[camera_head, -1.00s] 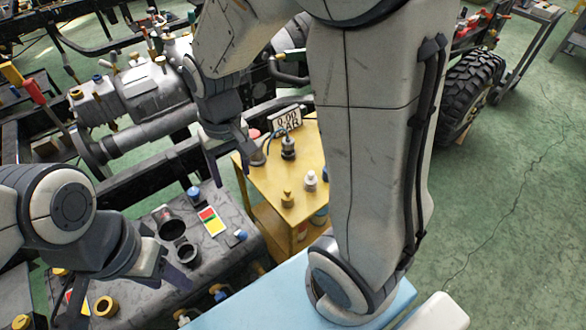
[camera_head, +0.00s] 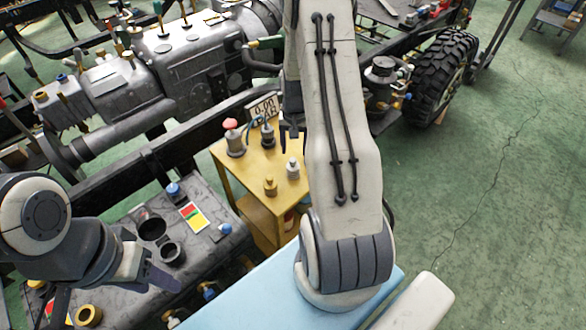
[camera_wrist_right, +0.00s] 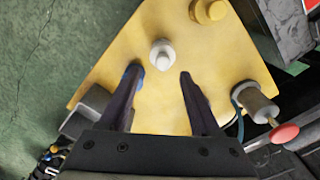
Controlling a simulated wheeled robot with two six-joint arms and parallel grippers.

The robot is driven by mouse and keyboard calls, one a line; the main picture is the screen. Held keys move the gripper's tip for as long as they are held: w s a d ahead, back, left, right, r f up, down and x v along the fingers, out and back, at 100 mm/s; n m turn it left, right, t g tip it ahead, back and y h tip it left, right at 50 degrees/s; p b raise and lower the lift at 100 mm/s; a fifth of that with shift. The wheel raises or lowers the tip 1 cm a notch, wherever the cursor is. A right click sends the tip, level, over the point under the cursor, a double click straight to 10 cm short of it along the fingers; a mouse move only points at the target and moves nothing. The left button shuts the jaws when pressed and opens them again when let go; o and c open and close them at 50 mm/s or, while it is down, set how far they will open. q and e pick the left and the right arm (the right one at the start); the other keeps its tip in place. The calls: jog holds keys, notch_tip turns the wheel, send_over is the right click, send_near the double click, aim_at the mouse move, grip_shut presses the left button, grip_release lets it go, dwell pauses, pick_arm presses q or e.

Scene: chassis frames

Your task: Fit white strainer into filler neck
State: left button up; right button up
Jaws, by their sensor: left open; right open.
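The small white capped piece (camera_head: 292,168), apparently the white strainer, stands upright on the yellow cart. In the right wrist view the white piece (camera_wrist_right: 162,54) is just beyond and between my fingertips, untouched. My right gripper (camera_head: 292,138) is open and empty above the cart; its spread fingers also show in the right wrist view (camera_wrist_right: 159,76). My left gripper (camera_head: 158,270) is open over the dark tank. Two black round openings (camera_head: 151,226) (camera_head: 172,253) stand on the tank; I cannot tell which is the filler neck.
A brass piece (camera_head: 270,186) stands close to the white piece on the yellow cart (camera_head: 246,172). A red-knobbed cylinder (camera_head: 235,140) and a gauge display (camera_head: 264,107) are at the cart's back. The dark tank (camera_head: 215,250) carries a coloured label (camera_head: 193,216). An engine (camera_head: 190,75) lies behind.

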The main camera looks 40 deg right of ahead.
aim_at(293, 159)
jog(key=f, duration=0.5)
jog(key=shift+a+p, duration=0.25)
jog(key=shift+p, duration=0.1)
grip_shut()
jog(key=shift+r, duration=0.1)
dwell(0.9)
